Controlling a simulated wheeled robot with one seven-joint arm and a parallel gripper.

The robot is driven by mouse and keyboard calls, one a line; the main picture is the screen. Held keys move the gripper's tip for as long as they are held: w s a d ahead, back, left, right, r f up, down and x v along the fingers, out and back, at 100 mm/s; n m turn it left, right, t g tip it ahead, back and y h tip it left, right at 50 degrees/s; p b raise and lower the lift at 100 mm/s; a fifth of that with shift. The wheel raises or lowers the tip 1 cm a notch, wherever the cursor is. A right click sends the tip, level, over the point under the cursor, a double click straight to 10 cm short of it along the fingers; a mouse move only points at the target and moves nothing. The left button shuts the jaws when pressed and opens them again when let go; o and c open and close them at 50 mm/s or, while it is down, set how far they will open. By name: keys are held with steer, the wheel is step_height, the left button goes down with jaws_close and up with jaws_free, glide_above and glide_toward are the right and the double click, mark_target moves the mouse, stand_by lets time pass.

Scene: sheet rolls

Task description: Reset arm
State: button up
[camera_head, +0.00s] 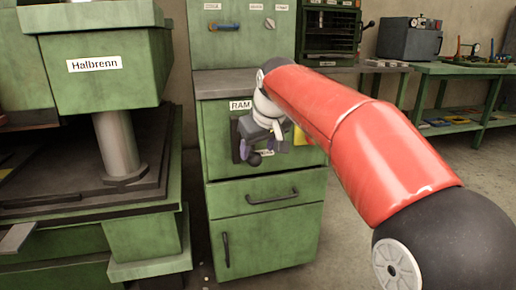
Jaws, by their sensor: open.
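My red arm reaches from the lower right toward a green cabinet (262,230). My gripper (255,155) is at the arm's far end, in front of the cabinet's upper front, just below a label reading RAM. It is small and partly hidden by the wrist. The jaws are open and I see nothing held between them. I cannot tell whether the gripper touches the cabinet front.
A green press (103,85) labelled Halbrenn stands close at left, with a grey post over a dark bed. A green workbench (470,70) with tools and a grey box (408,42) stands at back right. Bare floor shows between cabinet and workbench.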

steer(key=s+d+f+m+h+p, duration=0.1)
steer(key=s+d+m+p, duration=0.1)
steer(key=s+d, duration=0.45)
steer(key=s+d+f+m+p, duration=0.1)
steer(key=s+d+p, duration=0.15)
steer(key=s, duration=0.65)
steer(key=s+d+m+h+p, duration=0.1)
steer(key=s+d+m+p, duration=0.1)
steer(key=s+d, duration=0.4)
steer(key=s+d+f+m, duration=0.1)
steer(key=s+f, duration=0.5)
steer(key=s, duration=0.3)
steer(key=shift+d+f+p, duration=0.15)
steer(key=shift+p, duration=0.3)
steer(key=shift+o, duration=0.2)
stand_by(0.4)
